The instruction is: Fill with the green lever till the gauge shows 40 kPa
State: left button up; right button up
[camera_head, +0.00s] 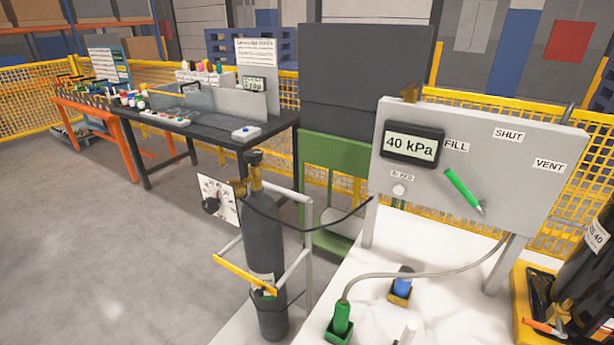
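A grey panel (530,185) stands upright on a white surface at the right. Its digital gauge (411,146) reads 40 kPa. The green lever (463,190) is tilted, with its green end up and to the left, toward the FILL label (456,146) and away from the SHUT label (508,134) and the VENT label (549,166). Neither of my grippers is in view, and nothing is seen touching the lever.
A dark gas cylinder (264,235) stands in a frame left of the panel, with a black hose running toward it. A green-handled fitting (342,318) on a grey hose and a blue one (402,284) sit below the panel. A dark workbench (205,138) stands behind.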

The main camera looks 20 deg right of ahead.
aim_at(480, 206)
jog(key=z, duration=1.55)
